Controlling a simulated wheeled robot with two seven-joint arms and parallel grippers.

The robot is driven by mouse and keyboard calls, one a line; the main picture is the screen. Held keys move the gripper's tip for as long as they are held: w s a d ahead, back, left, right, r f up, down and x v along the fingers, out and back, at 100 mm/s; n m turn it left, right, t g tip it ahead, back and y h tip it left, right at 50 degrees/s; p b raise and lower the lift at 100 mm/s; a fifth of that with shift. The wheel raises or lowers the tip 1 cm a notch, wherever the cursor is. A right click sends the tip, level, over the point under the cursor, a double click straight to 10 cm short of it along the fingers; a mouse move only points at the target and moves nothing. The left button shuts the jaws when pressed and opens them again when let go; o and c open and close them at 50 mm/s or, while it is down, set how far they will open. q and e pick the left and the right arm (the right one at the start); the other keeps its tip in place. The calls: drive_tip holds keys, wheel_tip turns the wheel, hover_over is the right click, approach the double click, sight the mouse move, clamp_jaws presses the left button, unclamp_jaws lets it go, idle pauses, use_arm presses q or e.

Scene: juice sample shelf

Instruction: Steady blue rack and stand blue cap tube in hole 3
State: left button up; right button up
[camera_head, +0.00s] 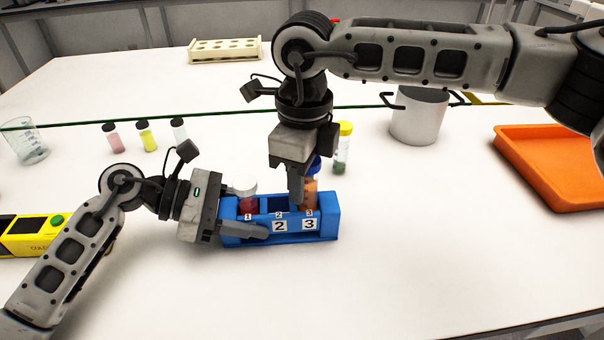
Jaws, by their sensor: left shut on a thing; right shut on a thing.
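The blue rack (327,229) stands on the white table, with holes marked 1, 2 and 3. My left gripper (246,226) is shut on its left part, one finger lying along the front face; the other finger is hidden. The blue cap tube (311,192), with orange contents, is upright at hole 3, its lower end within the rack. My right gripper (300,185) points down and is shut on this tube near the cap, which it partly covers. I cannot tell whether the tube rests on the bottom.
A white-capped tube (247,203) with red contents stands in hole 1. A yellow-capped tube (342,150) stands close behind the rack. Small dark-capped vials (147,137), a beaker (29,147), a pot (417,119) and an orange tray (550,160) stand around. The front table is clear.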

drive_tip(key=shift+f, duration=1.25)
drive_tip(key=o, duration=1.2)
drive_tip(key=shift+s, duration=0.1)
drive_tip(key=shift+s+f, duration=0.1)
drive_tip(key=shift+f, duration=0.05)
drive_tip(key=shift+a, duration=0.1)
drive_tip(key=shift+s, duration=0.1)
drive_tip(key=r, duration=1.3)
drive_tip(key=shift+w+d, duration=0.2)
drive_tip(key=shift+w, duration=0.05)
